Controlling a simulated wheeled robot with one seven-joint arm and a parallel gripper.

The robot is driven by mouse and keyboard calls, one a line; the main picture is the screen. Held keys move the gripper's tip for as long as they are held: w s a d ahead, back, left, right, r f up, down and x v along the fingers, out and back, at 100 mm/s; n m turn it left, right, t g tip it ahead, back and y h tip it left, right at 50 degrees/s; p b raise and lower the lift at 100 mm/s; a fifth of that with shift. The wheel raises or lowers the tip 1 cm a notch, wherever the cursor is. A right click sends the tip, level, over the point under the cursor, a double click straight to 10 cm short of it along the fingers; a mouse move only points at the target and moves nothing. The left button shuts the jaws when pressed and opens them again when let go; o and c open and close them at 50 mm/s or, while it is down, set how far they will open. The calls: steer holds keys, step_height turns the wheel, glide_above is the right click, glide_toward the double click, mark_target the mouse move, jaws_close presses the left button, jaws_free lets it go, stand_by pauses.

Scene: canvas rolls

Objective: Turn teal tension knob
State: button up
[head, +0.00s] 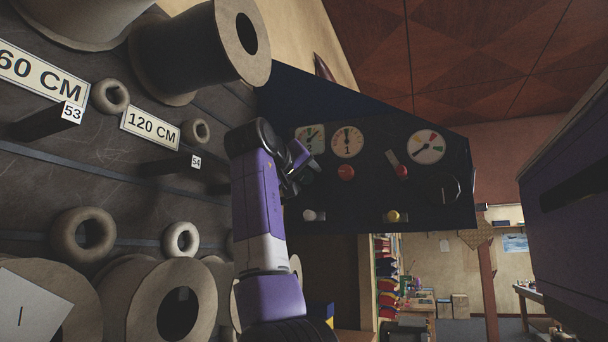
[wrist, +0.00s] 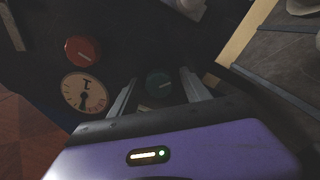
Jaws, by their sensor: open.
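The teal knob (wrist: 158,84) is dark and round, on the dark panel in the wrist view. My gripper (wrist: 158,77) is open, with one finger on each side of the knob in the picture. I cannot tell whether the fingertips reach around it or stop short, and no contact is clear. In the head view my gripper (head: 304,168) is at the left part of the control panel (head: 300,95), below a small gauge, and it hides the teal knob there.
A red knob (head: 346,173) and the gauge marked 1 (head: 347,142) are right of my gripper. Further right are a red-tipped lever (head: 401,171), another gauge (head: 427,147) and a black knob (head: 443,190). Canvas rolls (head: 172,305) and pegs crowd the left.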

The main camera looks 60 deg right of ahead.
steer(key=shift+c, duration=0.5)
jaws_close()
steer(key=shift+m, duration=0.4)
steer(key=m, duration=0.3)
steer(key=shift+m, duration=0.4)
steer(key=m, duration=0.3)
steer(key=shift+m, duration=0.3)
steer(key=m, duration=0.4)
steer(key=shift+s+m, duration=0.1)
steer(key=shift+m, duration=1.6)
